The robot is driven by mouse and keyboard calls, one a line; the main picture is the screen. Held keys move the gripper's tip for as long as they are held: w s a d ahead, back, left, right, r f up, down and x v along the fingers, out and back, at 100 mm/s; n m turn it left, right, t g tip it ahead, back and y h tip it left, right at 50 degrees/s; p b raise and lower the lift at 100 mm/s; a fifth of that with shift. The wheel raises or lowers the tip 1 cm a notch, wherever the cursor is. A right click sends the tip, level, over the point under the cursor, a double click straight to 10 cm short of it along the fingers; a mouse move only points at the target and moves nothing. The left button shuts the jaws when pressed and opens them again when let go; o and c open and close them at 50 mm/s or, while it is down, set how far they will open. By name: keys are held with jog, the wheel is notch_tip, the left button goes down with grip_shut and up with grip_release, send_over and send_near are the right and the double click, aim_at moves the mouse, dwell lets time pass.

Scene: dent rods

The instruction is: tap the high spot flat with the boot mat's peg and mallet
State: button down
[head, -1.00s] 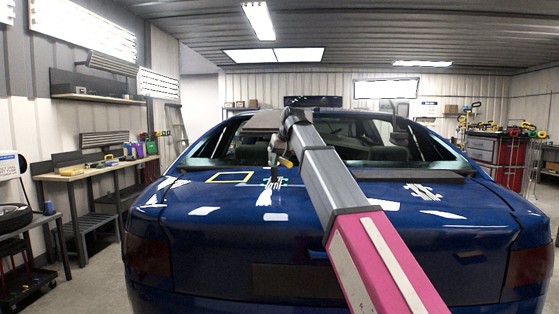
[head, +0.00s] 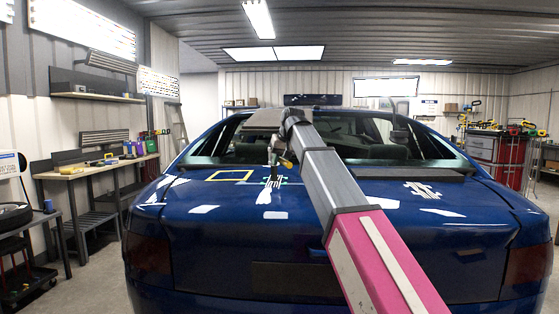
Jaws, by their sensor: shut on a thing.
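My gripper (head: 278,160) hangs over the boot lid of the blue car (head: 210,235), just above a spot with small green marks (head: 265,183). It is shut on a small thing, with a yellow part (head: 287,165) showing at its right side. Whether this is the peg or the mallet is too small to tell. I cannot tell whether its lower end touches the lid. A dark flat mat (head: 415,174) lies on the lid at the right, below the rear window. My arm hides part of the lid's middle.
A yellow square outline (head: 230,176) lies on the lid left of my gripper. The rear window (head: 350,150) rises behind. A workbench (head: 95,170) stands at the left and a red tool cabinet (head: 510,160) at the far right. Bright reflections lie on the paint.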

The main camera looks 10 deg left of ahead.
jog(key=shift+s+r, duration=0.15)
jog(key=shift+r, duration=3.35)
jog(key=shift+s+d+f, duration=0.1)
jog(key=shift+s+d, duration=0.55)
jog(key=shift+s, duration=0.7)
jog(key=shift+s+d+f, duration=0.1)
jog(key=shift+s+d, duration=0.5)
jog(key=shift+s, duration=0.8)
jog(key=shift+s+d, duration=0.65)
jog(key=shift+s, duration=0.7)
